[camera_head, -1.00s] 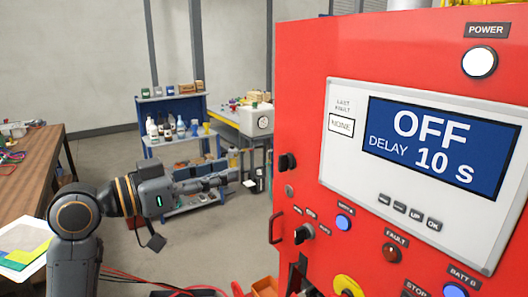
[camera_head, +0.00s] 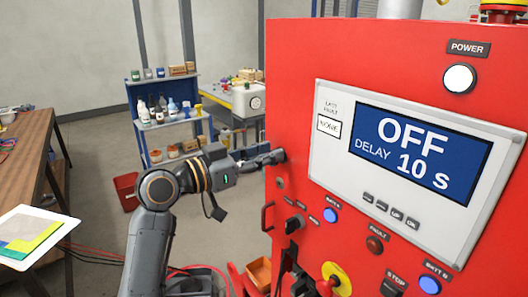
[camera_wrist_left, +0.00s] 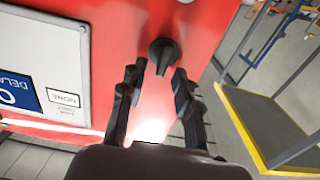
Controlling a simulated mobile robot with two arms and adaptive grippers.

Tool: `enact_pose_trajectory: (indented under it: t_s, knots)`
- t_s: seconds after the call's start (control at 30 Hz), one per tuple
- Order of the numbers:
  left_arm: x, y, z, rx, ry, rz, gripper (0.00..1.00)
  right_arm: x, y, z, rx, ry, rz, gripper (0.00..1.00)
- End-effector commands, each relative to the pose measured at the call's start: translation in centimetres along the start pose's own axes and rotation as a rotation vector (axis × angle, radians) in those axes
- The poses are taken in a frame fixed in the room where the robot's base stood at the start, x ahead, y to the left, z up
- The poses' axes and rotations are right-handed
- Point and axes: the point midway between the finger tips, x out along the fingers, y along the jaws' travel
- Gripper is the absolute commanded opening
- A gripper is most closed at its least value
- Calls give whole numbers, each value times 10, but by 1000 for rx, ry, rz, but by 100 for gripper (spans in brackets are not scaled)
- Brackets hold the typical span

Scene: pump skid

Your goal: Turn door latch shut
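The door latch (camera_wrist_left: 164,54) is a black knob with a short lever on the red cabinet (camera_head: 300,75), near the door's edge. In the left wrist view its lever points down toward my fingers. In the head view my left gripper (camera_head: 272,158) is at the cabinet's left edge and covers the latch. In the left wrist view my left gripper (camera_wrist_left: 158,74) is open, its two fingertips apart on either side of the lever's lower end. I cannot tell whether either finger touches it.
A wooden workbench (camera_head: 40,165) stands at left, a blue shelf (camera_head: 170,131) behind.

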Motion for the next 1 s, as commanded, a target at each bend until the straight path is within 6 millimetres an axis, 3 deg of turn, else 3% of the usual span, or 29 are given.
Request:
enact_pose_trajectory:
  t_s: [0.03,0.17,0.57,1.0]
  knots:
    - [0,0,0,0,0,0,26,0,-2,0,1,1,-2,0]
    - [0,0,0,0,0,0,0,0,-3,-1,1,2,-4,0]
    - [-1,0,1,29,1,-1,0,6,-1,0,-1,2,-1,0]
    - [-2,4,6,326,2,-4,0,54,3,5,-3,1,4,0]
